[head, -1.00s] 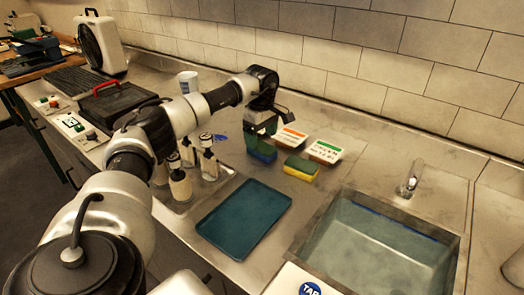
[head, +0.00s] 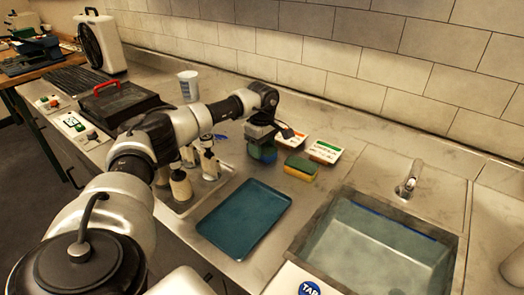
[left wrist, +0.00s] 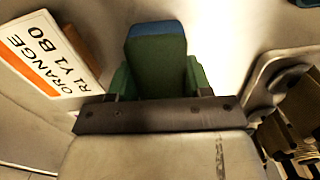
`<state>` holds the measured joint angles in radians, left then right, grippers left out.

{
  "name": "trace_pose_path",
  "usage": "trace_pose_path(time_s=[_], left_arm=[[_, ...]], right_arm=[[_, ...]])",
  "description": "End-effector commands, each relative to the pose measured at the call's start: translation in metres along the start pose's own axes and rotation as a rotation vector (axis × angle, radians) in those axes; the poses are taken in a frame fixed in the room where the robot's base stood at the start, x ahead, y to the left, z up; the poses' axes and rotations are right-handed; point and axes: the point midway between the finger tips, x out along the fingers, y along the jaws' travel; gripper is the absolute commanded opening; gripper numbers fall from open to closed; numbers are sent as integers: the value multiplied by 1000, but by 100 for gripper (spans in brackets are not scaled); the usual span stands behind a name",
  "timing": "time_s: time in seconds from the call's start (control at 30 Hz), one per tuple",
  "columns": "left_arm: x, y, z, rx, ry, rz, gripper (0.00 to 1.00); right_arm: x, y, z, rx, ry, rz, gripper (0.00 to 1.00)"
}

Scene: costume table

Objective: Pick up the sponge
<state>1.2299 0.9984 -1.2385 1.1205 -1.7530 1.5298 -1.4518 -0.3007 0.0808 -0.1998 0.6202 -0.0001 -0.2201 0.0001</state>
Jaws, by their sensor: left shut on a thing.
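The sponge in my left gripper, dark blue and green (head: 267,154), is by the wall side of the counter. My left gripper (head: 261,146) is shut on it from above, and the fingers partly hide it. In the left wrist view the sponge (left wrist: 156,62) stands between the two green finger pads (left wrist: 158,82). It seems to be still at counter height; I cannot tell whether it touches the counter. A second sponge (head: 301,166), yellow with a green top, lies just to the right. My right gripper is not in view.
An orange-striped label card (head: 293,139) and a green-striped one (head: 324,151) lie behind the sponges. A teal tray (head: 244,218) is in front, a sink (head: 378,250) to the right. Pump bottles (head: 181,186) and a white cup (head: 188,84) stand left.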

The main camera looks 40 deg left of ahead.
Motion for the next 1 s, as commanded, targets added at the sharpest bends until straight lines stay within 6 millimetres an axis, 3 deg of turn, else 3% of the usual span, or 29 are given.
trace_pose_path(time_s=[0.37, 0.6, 1.0], left_arm=[[-7, 0, 0, 0, 0, 2, 28], [-40, 1, 0, -1, 0, 5, 28], [-91, 38, 78, 3, -1, 4, 28]], right_arm=[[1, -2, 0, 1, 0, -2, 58], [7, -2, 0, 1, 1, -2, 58], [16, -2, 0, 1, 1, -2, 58]])
